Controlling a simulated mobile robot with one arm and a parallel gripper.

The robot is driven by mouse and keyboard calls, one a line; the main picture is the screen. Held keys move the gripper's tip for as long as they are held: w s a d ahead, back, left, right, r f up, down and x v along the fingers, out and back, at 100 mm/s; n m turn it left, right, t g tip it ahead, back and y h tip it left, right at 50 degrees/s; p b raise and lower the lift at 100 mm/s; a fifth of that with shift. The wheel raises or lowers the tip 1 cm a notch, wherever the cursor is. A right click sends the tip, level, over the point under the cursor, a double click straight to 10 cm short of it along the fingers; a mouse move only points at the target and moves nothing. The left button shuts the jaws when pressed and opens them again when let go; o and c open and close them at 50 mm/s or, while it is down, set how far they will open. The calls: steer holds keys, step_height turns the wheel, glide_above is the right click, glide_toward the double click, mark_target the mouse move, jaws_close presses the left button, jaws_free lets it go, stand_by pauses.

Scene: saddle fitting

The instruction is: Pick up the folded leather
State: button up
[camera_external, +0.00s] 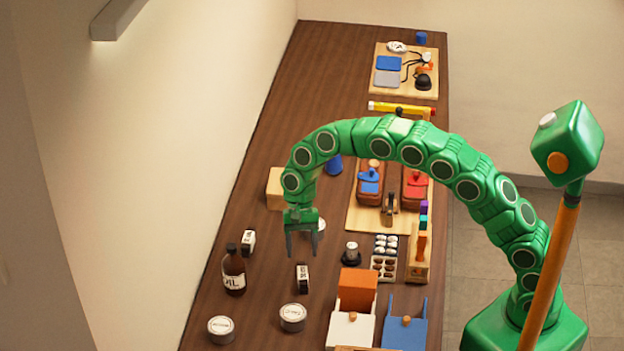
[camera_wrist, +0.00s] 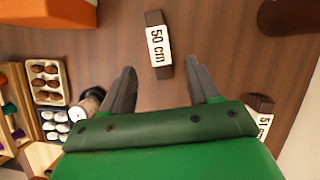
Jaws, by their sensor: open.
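A folded dark leather piece with a white label reading "50 cm" (camera_wrist: 158,46) lies on the table ahead of my fingertips in the wrist view. It also shows in the external view as a small dark and white block (camera_external: 302,279). A second similar labelled leather piece (camera_external: 248,242) lies farther back to the left; in the wrist view it shows at the right (camera_wrist: 262,103), partly hidden by my gripper. My gripper (camera_external: 301,250) is open and empty, pointing down above the table.
A brown bottle (camera_external: 233,272) stands left of the labelled piece, with round tins (camera_external: 292,318) and (camera_external: 221,329) in front. An orange block (camera_external: 357,287) is at front right.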

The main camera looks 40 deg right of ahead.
mark_target(303, 272)
steer(key=shift+s+a+x, duration=0.1)
steer(key=shift+s+x, duration=0.1)
steer(key=shift+x, duration=1.65)
steer(key=shift+s+a+x, duration=0.15)
steer(key=shift+s+x, duration=0.05)
steer(key=shift+x, duration=1.65)
steer(key=shift+r, duration=0.15)
jaws_close()
